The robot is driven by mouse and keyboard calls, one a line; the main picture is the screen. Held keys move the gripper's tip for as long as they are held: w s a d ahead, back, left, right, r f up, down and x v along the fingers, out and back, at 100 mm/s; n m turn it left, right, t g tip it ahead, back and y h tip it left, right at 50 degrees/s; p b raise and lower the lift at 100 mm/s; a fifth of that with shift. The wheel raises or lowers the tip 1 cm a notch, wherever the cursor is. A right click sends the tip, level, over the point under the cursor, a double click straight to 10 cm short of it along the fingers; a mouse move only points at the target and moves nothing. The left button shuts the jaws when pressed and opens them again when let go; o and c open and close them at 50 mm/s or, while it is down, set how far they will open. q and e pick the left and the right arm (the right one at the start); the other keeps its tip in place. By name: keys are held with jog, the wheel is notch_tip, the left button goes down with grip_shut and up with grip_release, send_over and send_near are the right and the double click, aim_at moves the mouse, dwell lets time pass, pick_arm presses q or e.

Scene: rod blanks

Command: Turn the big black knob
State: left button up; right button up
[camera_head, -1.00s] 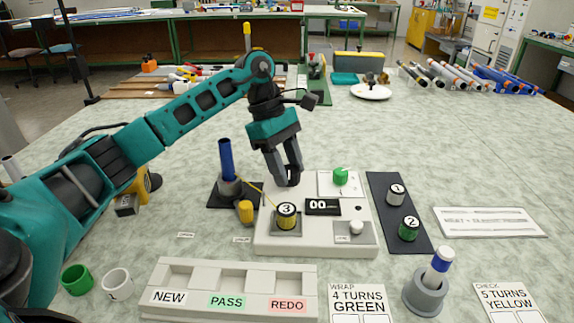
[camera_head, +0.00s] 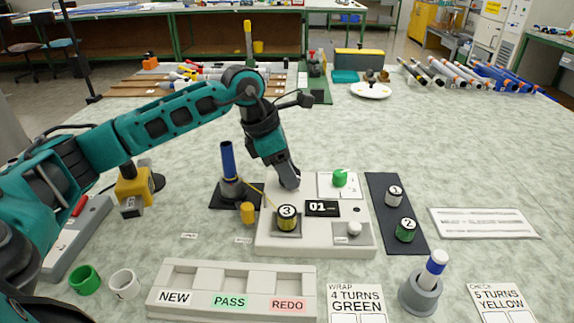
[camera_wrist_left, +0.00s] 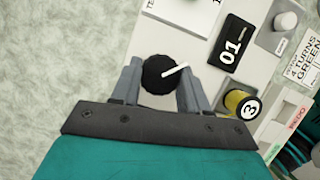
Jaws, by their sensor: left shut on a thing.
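The big black knob (camera_wrist_left: 160,76) with a white pointer line shows in the left wrist view, between the two fingers of my left gripper (camera_wrist_left: 163,84). My left gripper is shut on it, one finger on each side. In the head view my left gripper (camera_head: 290,184) points down at the back left of the white machine base (camera_head: 315,245) and hides the knob. The counter display (camera_head: 322,208) reads 01; it also shows in the left wrist view (camera_wrist_left: 232,47). My right gripper is not in view.
A yellow spool marked 3 (camera_head: 287,218) sits front left on the base. A green knob (camera_head: 340,178) and a small white knob (camera_head: 354,229) are to the right. A blue rod (camera_head: 228,160) stands in a holder at left. The labelled tray (camera_head: 232,279) is in front.

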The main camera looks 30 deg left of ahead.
pick_arm(q)
jog(key=n, duration=0.2)
jog(key=n+t+y, duration=0.1)
jog(key=n, duration=0.2)
jog(key=shift+s+d+n+y, duration=0.1)
jog(key=shift+d+n+y, duration=0.05)
jog(key=shift+n+y, duration=0.15)
jog(key=n+y, duration=0.1)
jog(key=n, duration=0.1)
jog(key=n+y, duration=0.1)
jog(key=n, duration=0.2)
jog(key=shift+d+t, duration=0.15)
jog(key=shift+t, duration=0.15)
jog(key=n+y, duration=0.1)
jog(key=n, duration=0.4)
jog(key=shift+d+g+y, duration=0.1)
jog(key=shift+g+y, duration=0.3)
jog(key=shift+n+g+y+p, duration=0.15)
jog(key=shift+n+g+y, duration=0.2)
jog(key=shift+n, duration=0.9)
jog(key=shift+n+g+y+p, duration=0.15)
jog(key=shift+n+g+y, duration=0.15)
jog(key=shift+n, duration=0.95)
jog(key=o, duration=1.1)
jog(key=shift+c, duration=0.2)
